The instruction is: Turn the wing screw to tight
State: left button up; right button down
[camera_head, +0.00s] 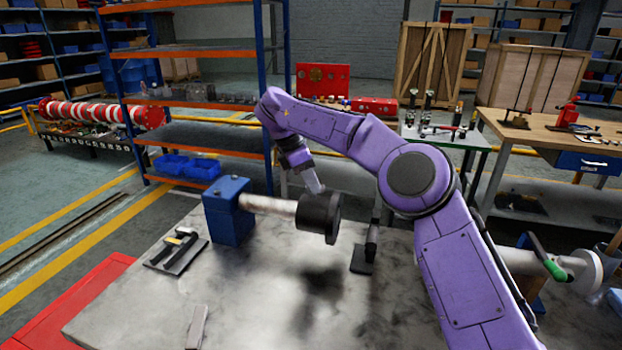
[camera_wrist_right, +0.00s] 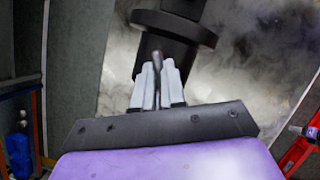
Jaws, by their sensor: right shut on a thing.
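The black round flange (camera_head: 318,212) sits on the end of a pale shaft (camera_head: 268,205) that comes out of a blue block (camera_head: 227,215) on the bench. My right gripper (camera_head: 318,190) reaches down to the top of this flange. In the right wrist view the two grey fingers (camera_wrist_right: 158,72) are close together on a small dark upright piece, the wing screw (camera_wrist_right: 157,60), just in front of the black flanged part (camera_wrist_right: 175,27). The fingers hide most of the screw, so its turn angle cannot be told. My left gripper is not in view.
A dark tray with small tools (camera_head: 176,250) lies left of the blue block. A small dark stand (camera_head: 363,258) is right of the flange. A green-handled valve (camera_head: 545,258) stands at the far right.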

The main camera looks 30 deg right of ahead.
jog(key=shift+w+d+f+m+g+y+p, duration=0.1)
jog(key=shift+m+g+y+p, duration=0.35)
jog(key=shift+m, duration=0.65)
jog(key=shift+f+m+g+y+p, duration=0.1)
jog(key=shift+m+g+p, duration=0.15)
jog(key=shift+m+p, duration=0.65)
jog(key=shift+m, duration=0.3)
jog(key=c, duration=1.4)
grip_release()
jog(key=shift+o, duration=1)
jog(key=shift+d, duration=0.15)
jog(key=shift+r, duration=0.15)
